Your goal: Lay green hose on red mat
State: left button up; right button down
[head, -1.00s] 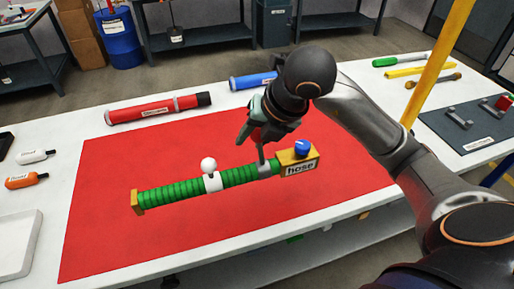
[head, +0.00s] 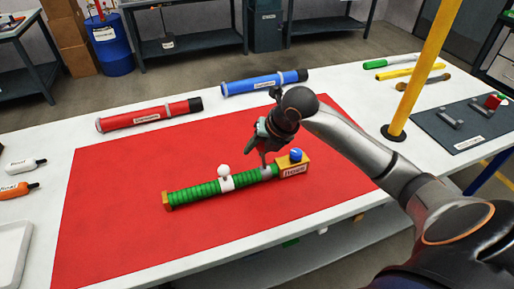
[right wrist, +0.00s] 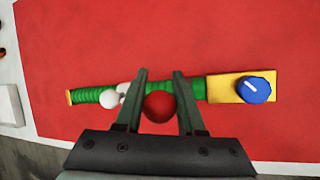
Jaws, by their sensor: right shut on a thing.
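The green hose (head: 198,192) is a ribbed green tube with yellow end blocks, a white ball on a white collar, and a blue knob on its right block. It spans the middle of the red mat (head: 110,225); I cannot tell whether it touches the mat or hangs just above. My right gripper (head: 264,165) is shut on the hose near its right block. In the right wrist view, the hose (right wrist: 95,96) passes beyond the fingers (right wrist: 160,76), with a red ball (right wrist: 158,108) between them. The left gripper is out of view.
A red tube (head: 150,115) and a blue tube (head: 264,82) lie behind the mat on the white table. A yellow post (head: 422,75) stands at right, beside a dark tool board (head: 455,140). Bottles (head: 20,190) and a white tray (head: 12,250) are at left.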

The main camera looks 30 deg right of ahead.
jog(key=c, duration=0.5)
grip_release()
jog(key=v, duration=1.2)
